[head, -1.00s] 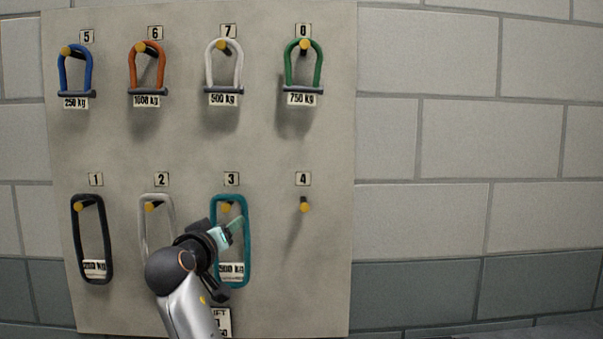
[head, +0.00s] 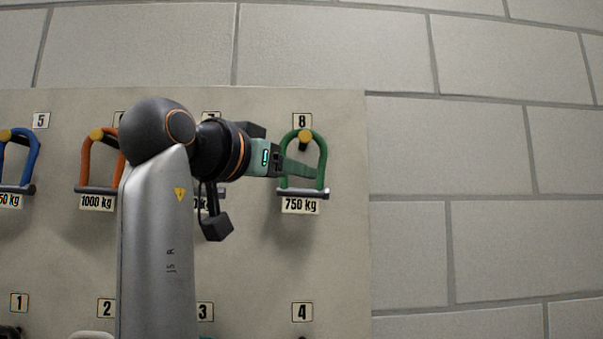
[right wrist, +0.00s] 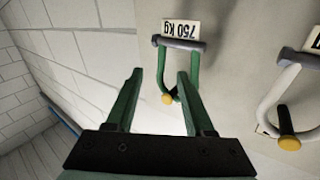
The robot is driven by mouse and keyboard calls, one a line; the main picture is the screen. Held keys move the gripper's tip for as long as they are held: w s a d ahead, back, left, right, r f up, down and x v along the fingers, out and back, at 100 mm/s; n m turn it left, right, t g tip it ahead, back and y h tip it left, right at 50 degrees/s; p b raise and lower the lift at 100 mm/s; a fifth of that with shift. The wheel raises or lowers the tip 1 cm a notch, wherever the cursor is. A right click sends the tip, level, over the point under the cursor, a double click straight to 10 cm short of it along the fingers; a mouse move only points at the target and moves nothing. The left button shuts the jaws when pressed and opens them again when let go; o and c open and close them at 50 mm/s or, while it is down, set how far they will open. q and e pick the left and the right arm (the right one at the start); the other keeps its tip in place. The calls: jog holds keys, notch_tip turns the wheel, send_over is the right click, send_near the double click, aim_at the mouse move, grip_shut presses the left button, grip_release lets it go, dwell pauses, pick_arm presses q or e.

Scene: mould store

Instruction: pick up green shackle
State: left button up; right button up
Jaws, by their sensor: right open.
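The green shackle (head: 322,165) hangs on a yellow-tipped peg (head: 305,136) under label 8, with a grey pin across its bottom and a 750 kg tag (head: 300,205) below. My right gripper (head: 300,168) comes in from the left, and its fingers overlap the shackle's opening in the head view. In the right wrist view my right gripper (right wrist: 159,76) is open and empty. The green shackle (right wrist: 161,68) shows upside down there, its left leg between the fingertips and its right leg partly behind the right finger. Contact cannot be told. My left gripper is out of view.
An orange shackle (head: 85,160) and a blue shackle (head: 30,155) hang to the left. A white shackle (right wrist: 272,95) hangs close beside the green one in the right wrist view. The block wall (head: 480,150) right of the board is bare.

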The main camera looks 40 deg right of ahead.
aim_at(318, 180)
jog(key=x, duration=0.5)
jog(key=shift+d+p, duration=0.15)
jog(key=shift+p, duration=0.25)
jog(key=x, duration=0.2)
jog(key=p+x, duration=0.1)
jog(key=x, duration=0.2)
jog(key=shift+w+d+f, duration=0.15)
jog(key=shift+w+f, duration=0.05)
jog(key=shift+f, duration=0.05)
jog(key=shift+c, duration=0.2)
grip_shut()
dwell(0.4)
